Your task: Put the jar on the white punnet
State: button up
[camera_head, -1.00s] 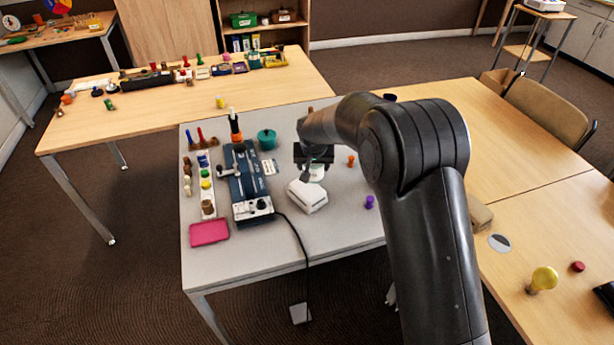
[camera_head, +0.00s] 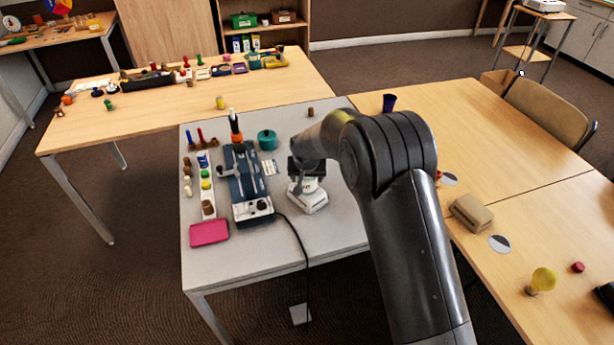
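The white punnet (camera_head: 315,204) stands on the grey table (camera_head: 285,240), right of the blue machine. The jar (camera_head: 309,186) is pale with dark marking on its side, upright at the punnet; its lower part meets the punnet in the picture. I cannot tell whether it rests on it or hangs just above. My gripper (camera_head: 307,174) points down and is around the top of the jar, which it hides.
The blue machine (camera_head: 246,178) with a cable stands close on the left. A teal pot (camera_head: 267,139) and a pink tray (camera_head: 209,232) are on the same table. My arm covers the table's right side.

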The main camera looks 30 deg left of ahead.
jog(key=o, duration=0.3)
jog(key=v, duration=1.2)
jog(key=shift+r, duration=0.2)
jog(key=shift+d, duration=0.1)
